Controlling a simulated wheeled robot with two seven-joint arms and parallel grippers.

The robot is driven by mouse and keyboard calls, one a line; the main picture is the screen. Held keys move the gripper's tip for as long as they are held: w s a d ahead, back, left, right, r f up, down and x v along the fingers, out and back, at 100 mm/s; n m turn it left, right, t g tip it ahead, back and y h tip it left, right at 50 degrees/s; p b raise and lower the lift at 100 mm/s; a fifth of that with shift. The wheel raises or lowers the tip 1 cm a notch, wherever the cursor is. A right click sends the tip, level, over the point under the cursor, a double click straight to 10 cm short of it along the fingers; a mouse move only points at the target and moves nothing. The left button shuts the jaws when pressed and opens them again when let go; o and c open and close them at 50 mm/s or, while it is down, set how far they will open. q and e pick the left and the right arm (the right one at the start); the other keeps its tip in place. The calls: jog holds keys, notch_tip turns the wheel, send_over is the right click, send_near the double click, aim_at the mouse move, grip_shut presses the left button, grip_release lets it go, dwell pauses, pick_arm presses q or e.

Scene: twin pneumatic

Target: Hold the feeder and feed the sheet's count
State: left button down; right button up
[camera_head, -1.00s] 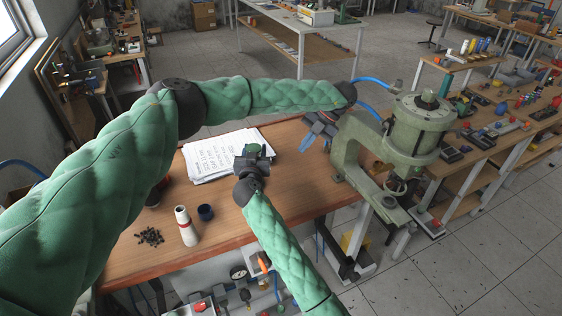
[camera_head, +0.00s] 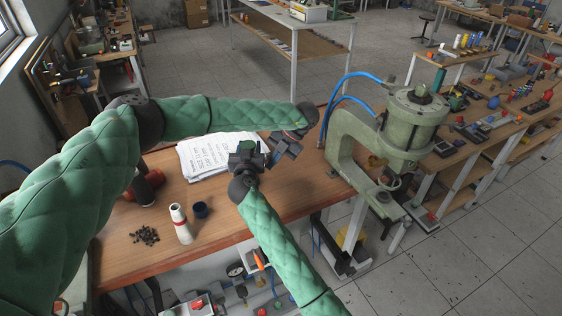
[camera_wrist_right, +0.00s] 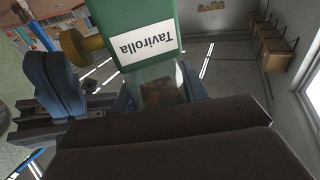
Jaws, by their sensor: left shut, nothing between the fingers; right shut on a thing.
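The feeder, a green body with a white label reading "Tavirolla", fills the top of the right wrist view (camera_wrist_right: 115,15). A gold knob (camera_wrist_right: 75,47) sticks out of its side. My right gripper (camera_head: 247,150) is shut on the feeder above the bench; the gripper hides much of it in the head view. My left gripper (camera_head: 274,157) is shut and empty, just right of the right gripper. A blue finger (camera_wrist_right: 55,85) beside the knob appears to be its; contact cannot be told. Printed white sheets (camera_head: 205,160) lie stacked on the bench behind the grippers.
A green pneumatic press (camera_head: 345,125) with blue hoses stands at the bench's right end. The front bench area is fairly clear.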

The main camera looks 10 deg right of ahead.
pick_arm(q)
jog(key=shift+w+a, duration=0.1)
jog(key=shift+a, duration=0.1)
jog(key=shift+w+a, duration=0.2)
jog(key=shift+a, duration=0.3)
jog(key=shift+w+a, duration=0.2)
jog(key=shift+a, duration=0.25)
jog(key=shift+d, duration=0.1)
jog(key=d+r, duration=0.8)
jog(key=d, duration=0.1)
jog(key=shift+d, duration=0.25)
pick_arm(e)
jog(key=o, duration=1.2)
jog(key=s, duration=0.4)
jog(key=s+a, duration=0.1)
jog(key=s, duration=0.6)
jog(key=shift+s+a, duration=0.4)
